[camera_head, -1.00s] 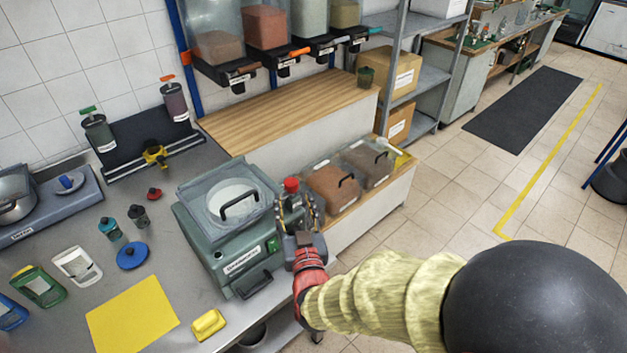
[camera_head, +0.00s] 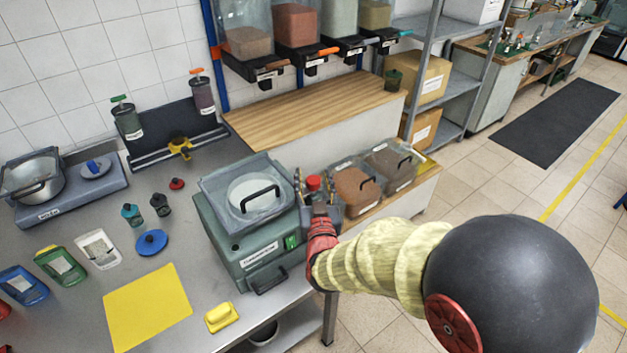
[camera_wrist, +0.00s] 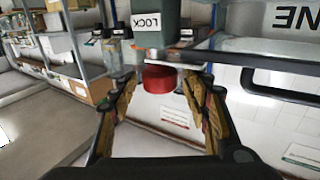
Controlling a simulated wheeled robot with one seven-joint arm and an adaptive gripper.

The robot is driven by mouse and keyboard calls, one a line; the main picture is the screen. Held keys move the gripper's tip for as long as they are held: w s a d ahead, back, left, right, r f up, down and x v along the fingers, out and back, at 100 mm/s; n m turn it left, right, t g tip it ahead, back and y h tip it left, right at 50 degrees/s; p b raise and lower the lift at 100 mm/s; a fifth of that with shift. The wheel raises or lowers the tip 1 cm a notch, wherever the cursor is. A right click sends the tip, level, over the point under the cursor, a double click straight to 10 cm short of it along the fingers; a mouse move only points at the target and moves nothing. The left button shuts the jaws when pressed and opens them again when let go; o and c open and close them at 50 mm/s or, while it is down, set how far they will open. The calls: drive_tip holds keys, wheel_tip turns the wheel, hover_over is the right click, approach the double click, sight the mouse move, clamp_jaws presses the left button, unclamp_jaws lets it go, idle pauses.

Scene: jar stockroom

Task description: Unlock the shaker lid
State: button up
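The shaker (camera_head: 222,235) is a green-grey machine on the steel bench, with a clear lid (camera_head: 215,205) lying shut on top. Its black lid handle (camera_head: 262,190) faces up. A red knob (camera_head: 313,182) sits at the shaker's right side. In the wrist view the red knob (camera_wrist: 159,78) is beside a grey-green block marked LOCK (camera_wrist: 147,25). My gripper (camera_head: 312,186) is open, with a finger on each side of the knob. In the wrist view its fingertips (camera_wrist: 160,82) flank the knob, with visible gaps.
Clear bins with black handles (camera_head: 355,185) stand close to the right of my gripper. A yellow mat (camera_head: 148,305), a yellow block (camera_head: 221,317) and a blue lid (camera_head: 151,242) lie on the bench. A wooden shelf (camera_head: 300,110) stands behind. The floor at right is open.

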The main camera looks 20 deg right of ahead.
drive_tip(key=shift+c, duration=1.3)
drive_tip(key=c, duration=0.9)
